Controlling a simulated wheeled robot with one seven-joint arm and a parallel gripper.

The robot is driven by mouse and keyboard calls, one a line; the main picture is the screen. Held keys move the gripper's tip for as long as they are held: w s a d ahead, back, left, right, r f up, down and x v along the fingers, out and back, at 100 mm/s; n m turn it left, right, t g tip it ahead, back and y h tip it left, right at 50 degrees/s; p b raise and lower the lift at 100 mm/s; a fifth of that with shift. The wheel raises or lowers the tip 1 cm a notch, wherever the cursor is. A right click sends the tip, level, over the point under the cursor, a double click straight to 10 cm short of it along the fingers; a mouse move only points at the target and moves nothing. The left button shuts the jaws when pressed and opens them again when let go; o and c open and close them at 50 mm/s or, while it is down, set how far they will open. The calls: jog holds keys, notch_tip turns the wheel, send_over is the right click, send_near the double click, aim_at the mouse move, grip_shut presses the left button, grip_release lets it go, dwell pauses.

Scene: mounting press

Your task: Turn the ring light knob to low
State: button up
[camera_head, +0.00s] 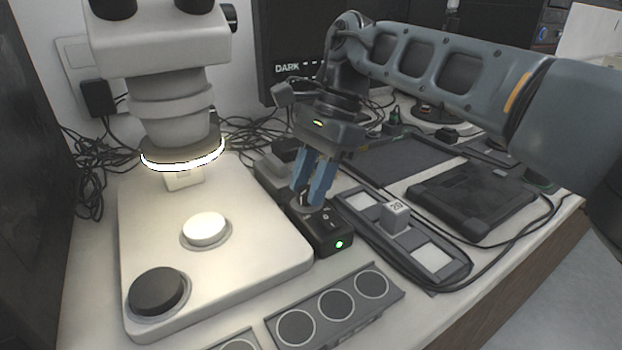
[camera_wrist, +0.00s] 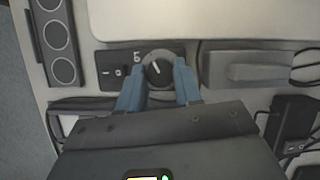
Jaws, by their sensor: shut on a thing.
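The ring light's black control box (camera_head: 328,232) sits beside the microscope base, with a green lamp lit on its front. In the wrist view the box (camera_wrist: 112,72) shows a rocker switch and the round dark knob (camera_wrist: 158,70) with a white pointer line, tilted toward the upper left of that view. My gripper (camera_head: 308,196) reaches down onto the box from above. Its blue fingers (camera_wrist: 157,82) stand on either side of the knob, shut on it. The fingers partly hide the knob in the head view. The ring light (camera_head: 185,159) glows bright under the microscope head.
The white microscope base (camera_head: 255,255) lies left of the box. A holder with round wells (camera_head: 335,303) is in front. Cables run behind and right.

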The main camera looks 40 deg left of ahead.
jog(key=shift+n, duration=0.4)
jog(key=o, duration=1)
jog(key=shift+p+v, duration=0.3)
jog(key=shift+v, duration=3.6)
jog(key=shift+a, duration=0.1)
